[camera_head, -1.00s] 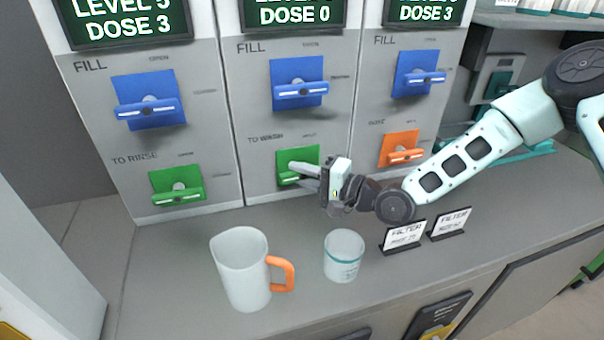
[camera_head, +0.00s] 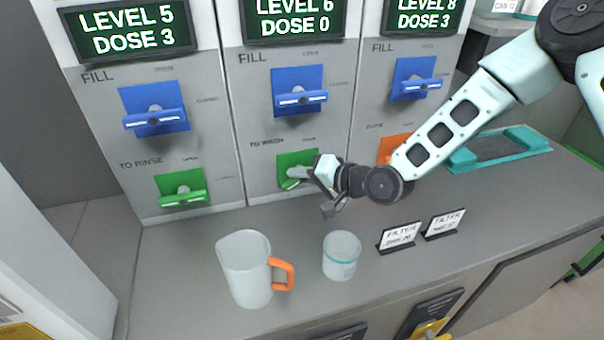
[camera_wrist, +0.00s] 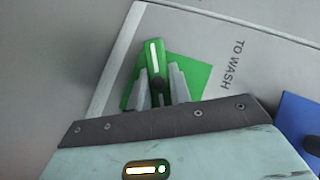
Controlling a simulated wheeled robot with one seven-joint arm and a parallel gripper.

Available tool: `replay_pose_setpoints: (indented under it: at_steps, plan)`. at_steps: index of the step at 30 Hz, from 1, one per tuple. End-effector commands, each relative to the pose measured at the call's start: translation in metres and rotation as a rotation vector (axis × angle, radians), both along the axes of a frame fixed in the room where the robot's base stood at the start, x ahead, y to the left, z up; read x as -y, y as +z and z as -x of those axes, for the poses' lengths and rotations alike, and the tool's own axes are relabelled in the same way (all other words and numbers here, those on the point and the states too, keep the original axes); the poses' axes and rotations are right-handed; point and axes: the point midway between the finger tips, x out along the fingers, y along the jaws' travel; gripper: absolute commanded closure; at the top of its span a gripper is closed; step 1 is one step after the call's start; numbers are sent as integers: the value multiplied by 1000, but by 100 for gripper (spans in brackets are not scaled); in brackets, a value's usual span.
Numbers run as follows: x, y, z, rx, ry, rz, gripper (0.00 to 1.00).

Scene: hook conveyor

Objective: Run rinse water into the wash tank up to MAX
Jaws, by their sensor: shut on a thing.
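The green TO WASH valve handle (camera_wrist: 152,58) sits on a green square plate (camera_head: 291,160) on the middle panel. My gripper (camera_wrist: 159,72) is shut on this handle, with one grey finger on each side of it in the wrist view. In the head view, my gripper (camera_head: 303,176) covers the handle's right part, so its exact angle is hard to tell. The middle screen (camera_head: 294,15) reads LEVEL 6, DOSE 0. The blue FILL handle (camera_head: 300,97) above lies about level.
A white jug (camera_head: 246,270) with an orange handle and a clear cup (camera_head: 342,256) stand on the counter below my gripper. Two FILTER signs (camera_head: 400,237) stand to the right. The left panel has a green TO RINSE handle (camera_head: 182,198).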

Motion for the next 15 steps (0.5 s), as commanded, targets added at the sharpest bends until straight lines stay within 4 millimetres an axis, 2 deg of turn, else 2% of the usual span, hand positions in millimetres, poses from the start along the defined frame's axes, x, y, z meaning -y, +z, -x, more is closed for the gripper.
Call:
replay_pose_setpoints:
  at_steps: [14, 15]
  plan:
    - [0, -1, 0, 4, 0, 21, 100]
    - [0, -1, 0, 4, 0, 21, 74]
